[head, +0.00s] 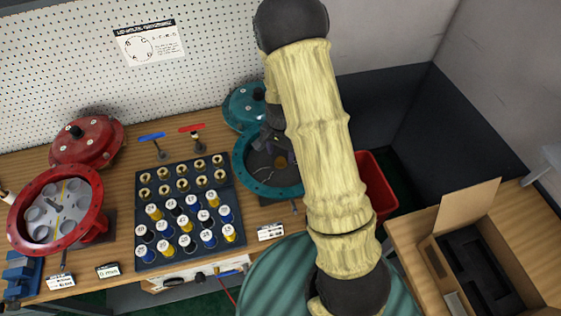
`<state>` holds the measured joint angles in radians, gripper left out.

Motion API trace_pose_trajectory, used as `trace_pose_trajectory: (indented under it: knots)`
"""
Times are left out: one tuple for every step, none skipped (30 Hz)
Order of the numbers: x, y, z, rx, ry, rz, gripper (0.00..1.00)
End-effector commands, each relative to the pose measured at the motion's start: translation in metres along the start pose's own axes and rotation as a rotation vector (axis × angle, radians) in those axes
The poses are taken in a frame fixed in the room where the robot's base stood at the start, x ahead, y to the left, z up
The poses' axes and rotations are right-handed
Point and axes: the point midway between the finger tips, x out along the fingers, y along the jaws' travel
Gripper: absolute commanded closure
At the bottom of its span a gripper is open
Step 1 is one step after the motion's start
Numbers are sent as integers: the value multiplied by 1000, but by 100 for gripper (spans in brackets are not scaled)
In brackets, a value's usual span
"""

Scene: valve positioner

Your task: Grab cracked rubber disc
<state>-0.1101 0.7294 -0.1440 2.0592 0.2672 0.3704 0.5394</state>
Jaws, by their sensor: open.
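A teal round housing (241,172) stands open on the workbench near its right end. Inside it lies a dark disc (262,172) with a pale, jagged line across it, which looks like the cracked rubber disc. A small brownish round part shows near its middle. My gripper (279,150) is open, over the back part of the teal housing and close above the disc. My arm in its pale yellow sleeve hides the housing's right side. I cannot tell whether the fingers touch the disc.
A teal lid (240,108) lies behind the housing. A dark tray (190,212) of several capped pieces stands to its left. A red housing (18,214) and red lid (88,140) are at far left. A red bin (376,190) and an open cardboard box (471,207) are right.

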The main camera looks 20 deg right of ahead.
Motion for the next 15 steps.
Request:
trace_pose_trajectory:
  knots:
    - [3, 0, 0, 0, -3, 3, 45]
    - [6, 0, 0, 0, -3, 3, 45]
    - [10, 0, 0, 0, -3, 2, 45]
    - [15, 0, 0, 0, -3, 3, 45]
    - [19, 0, -1, -1, -2, 2, 45]
    - [23, 0, -1, -1, -2, 2, 45]
    - [26, 0, 0, -1, -2, 2, 45]
    - [28, 0, 0, -2, -1, 1, 45]
    - [30, -1, 0, -2, 0, 0, 45]
    - [32, -1, 0, -2, 0, 0, 45]
    - [33, -1, 0, -2, 0, 0, 45]
    - [33, -1, 0, -2, 0, 0, 45]
    - [34, -1, 0, -2, 0, 0, 45]
    - [34, -1, 0, -2, 0, 0, 45]
    - [33, -1, 0, -2, 0, 0, 45]
